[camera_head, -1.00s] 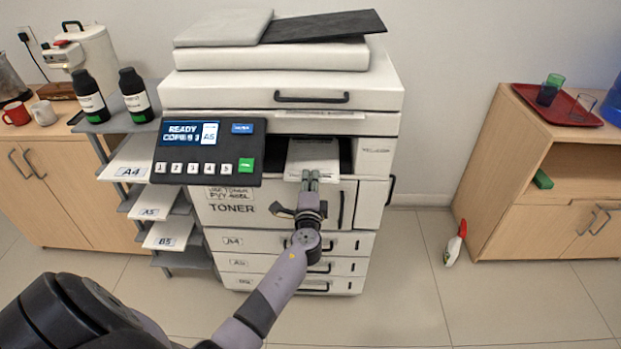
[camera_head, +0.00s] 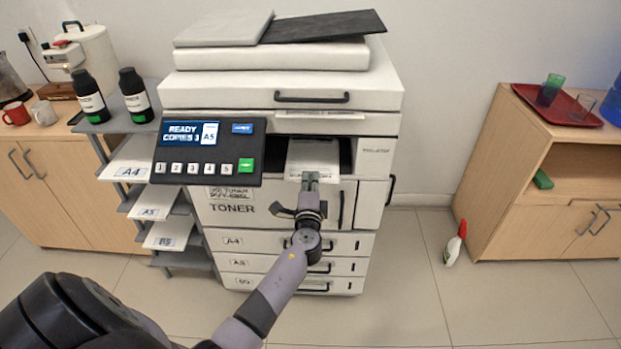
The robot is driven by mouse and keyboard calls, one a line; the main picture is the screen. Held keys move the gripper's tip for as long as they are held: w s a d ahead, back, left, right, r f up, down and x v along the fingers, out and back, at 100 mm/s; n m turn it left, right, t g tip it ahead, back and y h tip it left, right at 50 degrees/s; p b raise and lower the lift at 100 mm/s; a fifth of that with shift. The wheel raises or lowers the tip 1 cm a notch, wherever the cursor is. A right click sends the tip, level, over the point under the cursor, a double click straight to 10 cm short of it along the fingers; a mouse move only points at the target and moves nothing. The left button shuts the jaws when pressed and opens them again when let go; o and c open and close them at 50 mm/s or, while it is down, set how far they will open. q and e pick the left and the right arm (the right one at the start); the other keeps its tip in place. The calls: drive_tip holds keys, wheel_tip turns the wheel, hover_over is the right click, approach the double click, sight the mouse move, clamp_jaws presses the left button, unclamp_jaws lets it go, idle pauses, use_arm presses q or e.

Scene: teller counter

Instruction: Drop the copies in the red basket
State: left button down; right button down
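The copies (camera_head: 313,157) are white sheets in the output slot of the copier (camera_head: 285,88), under its upper body. My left gripper (camera_head: 310,180) is at the front edge of the sheets, its fingertips together at that edge. It looks closed on the front edge, but the arm hides part of the contact. The copier screen (camera_head: 192,133) reads ready, copies 3, A5. My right gripper is not in view. No red basket is in view; a red tray (camera_head: 572,117) lies on the right cabinet.
A paper rack (camera_head: 128,206) with A4, A5 and B5 shelves and two toner bottles (camera_head: 136,95) stands left of the copier. The right cabinet (camera_head: 520,150) holds the tray with glasses.

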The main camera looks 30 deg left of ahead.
use_arm(q)
wheel_tip(320, 180, up, 3)
drive_tip(key=shift+f+p, duration=0.15)
drive_tip(key=shift+p, duration=1)
drive_tip(key=shift+f, duration=0.1)
drive_tip(key=s+d+r+p, duration=0.4)
drive_tip(key=s+d, duration=0.3)
drive_tip(key=s, duration=0.5)
drive_tip(key=shift+d+r, duration=0.15)
drive_tip(key=shift+r, duration=0.35)
drive_tip(key=s+d+r+m+t+h, duration=0.2)
drive_tip(key=s+d+r+m+h, duration=0.4)
drive_tip(key=s+d+h, duration=0.3)
drive_tip(key=s+d+r, duration=0.1)
drive_tip(key=s+d, duration=0.3)
drive_tip(key=shift+s+r+t+h, duration=0.15)
drive_tip(key=shift+s+t+h, duration=0.15)
drive_tip(key=shift+s+t, duration=0.1)
